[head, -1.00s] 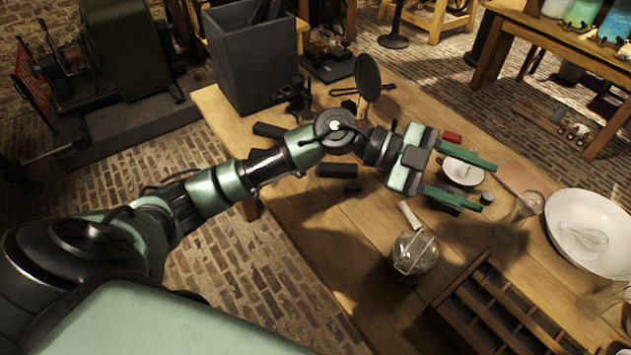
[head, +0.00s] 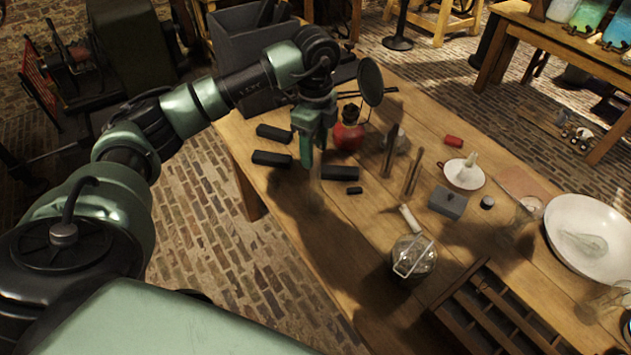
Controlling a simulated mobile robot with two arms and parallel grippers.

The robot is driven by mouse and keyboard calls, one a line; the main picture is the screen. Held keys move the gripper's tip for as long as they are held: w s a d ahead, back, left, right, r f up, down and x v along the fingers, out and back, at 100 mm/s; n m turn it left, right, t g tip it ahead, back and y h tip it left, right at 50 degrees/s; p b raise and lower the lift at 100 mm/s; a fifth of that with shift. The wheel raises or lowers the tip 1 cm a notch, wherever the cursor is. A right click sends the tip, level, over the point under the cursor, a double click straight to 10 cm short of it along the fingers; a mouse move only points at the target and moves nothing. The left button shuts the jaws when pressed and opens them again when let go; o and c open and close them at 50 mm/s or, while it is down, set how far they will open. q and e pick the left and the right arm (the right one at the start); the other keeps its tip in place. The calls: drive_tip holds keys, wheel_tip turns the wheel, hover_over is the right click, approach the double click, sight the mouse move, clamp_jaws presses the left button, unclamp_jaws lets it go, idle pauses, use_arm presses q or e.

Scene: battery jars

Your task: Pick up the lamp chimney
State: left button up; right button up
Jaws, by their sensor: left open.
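My left gripper (head: 313,156) points down over the table's left part, its green fingers open, with no held object visible. Just below its fingertips a faint, clear upright shape (head: 316,188) shows against the table; it looks like a glass chimney, but I cannot tell for sure, nor whether it is between the fingers. A red lamp (head: 348,135) with a round dark reflector (head: 370,82) stands just right of the gripper. Another clear glass piece (head: 522,212) stands at the right near the bowl. My right gripper is not in view.
Several black blocks (head: 340,173) lie around the gripper. Two upright strips (head: 412,178), a grey block (head: 447,203), a white saucer (head: 464,175) and a glass jar (head: 413,257) stand to the right. A divided wooden tray (head: 478,275) and a large white bowl (head: 566,205) lie further right.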

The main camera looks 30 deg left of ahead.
sight(315, 180)
use_arm(q)
drive_tip(key=shift+a+f+p, duration=0.1)
drive_tip(key=shift+f+p, duration=0.3)
drive_tip(key=shift+f, duration=1.45)
clamp_jaws()
drive_tip(key=shift+r, duration=0.1)
